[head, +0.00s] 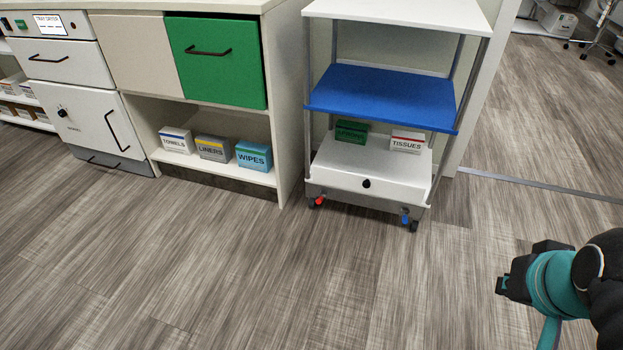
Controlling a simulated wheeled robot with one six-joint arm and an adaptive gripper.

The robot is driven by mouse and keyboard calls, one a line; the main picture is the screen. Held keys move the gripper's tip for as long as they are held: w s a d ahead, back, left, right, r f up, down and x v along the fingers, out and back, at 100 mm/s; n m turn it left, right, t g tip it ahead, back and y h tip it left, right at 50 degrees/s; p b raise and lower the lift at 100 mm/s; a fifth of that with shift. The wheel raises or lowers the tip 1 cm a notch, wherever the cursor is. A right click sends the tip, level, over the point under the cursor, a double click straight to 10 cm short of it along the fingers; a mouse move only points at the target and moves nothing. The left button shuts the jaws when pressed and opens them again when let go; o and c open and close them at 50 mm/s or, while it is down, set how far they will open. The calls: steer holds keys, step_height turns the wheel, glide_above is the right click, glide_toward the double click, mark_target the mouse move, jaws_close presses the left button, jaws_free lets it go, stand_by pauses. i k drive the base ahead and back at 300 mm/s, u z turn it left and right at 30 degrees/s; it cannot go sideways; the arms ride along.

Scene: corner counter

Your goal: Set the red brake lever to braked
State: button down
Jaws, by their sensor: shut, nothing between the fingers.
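The red brake lever (319,201) is small and sits low at the front left caster of the white cart (345,181). Its exact tilt is too small to tell. A blue lever (405,216) sits at the cart's front right caster. My gripper (501,285) is at the right side of the view, shut and empty. It is in front of the cart and to its right, apart from both levers.
The cart has a blue middle shelf (380,92) and holds a green box (351,132) and a tissues box (408,141). A counter with a green drawer (216,62) stands left of the cart. The wood-look floor (230,270) in front is clear.

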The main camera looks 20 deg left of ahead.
mark_target(318, 201)
steer(key=u, duration=0.45)
steer(key=i, duration=1.25)
steer(key=u, duration=0.35)
